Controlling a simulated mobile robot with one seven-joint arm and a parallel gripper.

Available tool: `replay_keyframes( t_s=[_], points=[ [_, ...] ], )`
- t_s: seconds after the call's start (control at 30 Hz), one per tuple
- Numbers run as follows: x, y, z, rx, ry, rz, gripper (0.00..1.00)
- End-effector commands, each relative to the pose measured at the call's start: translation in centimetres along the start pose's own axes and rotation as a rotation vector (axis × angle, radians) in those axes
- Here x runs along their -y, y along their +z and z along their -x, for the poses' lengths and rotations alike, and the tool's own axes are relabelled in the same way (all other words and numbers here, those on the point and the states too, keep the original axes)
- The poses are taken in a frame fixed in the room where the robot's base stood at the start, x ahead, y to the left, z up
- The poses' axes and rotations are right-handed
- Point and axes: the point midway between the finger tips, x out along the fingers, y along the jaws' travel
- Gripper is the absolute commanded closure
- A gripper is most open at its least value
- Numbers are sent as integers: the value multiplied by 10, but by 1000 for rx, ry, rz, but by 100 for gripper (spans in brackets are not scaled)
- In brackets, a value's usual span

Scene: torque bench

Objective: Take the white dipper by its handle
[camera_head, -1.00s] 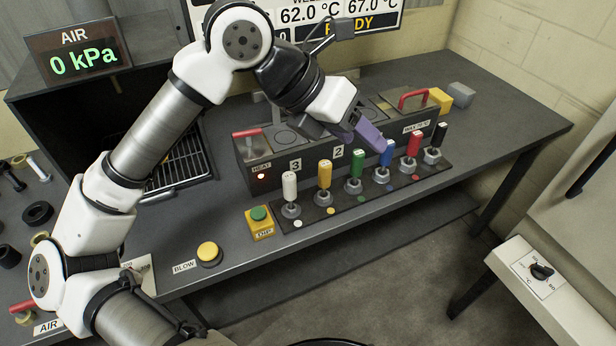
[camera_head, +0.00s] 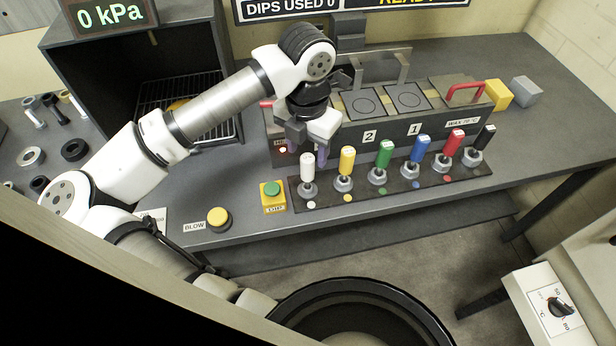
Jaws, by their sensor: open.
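The white dipper (camera_head: 307,168) stands upright at the left end of a row of coloured-handle dippers, its white handle up and a grey nut-like body below. My gripper (camera_head: 311,150) hangs just above and behind it, fingers pointing down. One purple finger shows just right of the white handle, and a dark part of the gripper is to its left. The fingers are open and hold nothing. I cannot tell whether the handle is between them or in front of them.
The yellow dipper (camera_head: 347,160) stands close on the right, then the green dipper (camera_head: 384,155) and others. The wax heater (camera_head: 400,128) is behind the row. A green button on a yellow box (camera_head: 272,195) and a yellow BLOW button (camera_head: 218,217) are at the left front.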

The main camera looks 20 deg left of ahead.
Motion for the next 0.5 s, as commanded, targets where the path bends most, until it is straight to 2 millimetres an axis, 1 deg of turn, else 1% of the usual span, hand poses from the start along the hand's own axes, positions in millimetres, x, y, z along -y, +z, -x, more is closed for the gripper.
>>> replay_keyframes(
  t_s=[0.03,0.27,0.5],
  points=[
    [0,0,-5,0,-2,-1,48],
    [1,0,-19,-1,-4,-2,48],
    [0,1,-53,0,-4,-1,48]
  ],
)
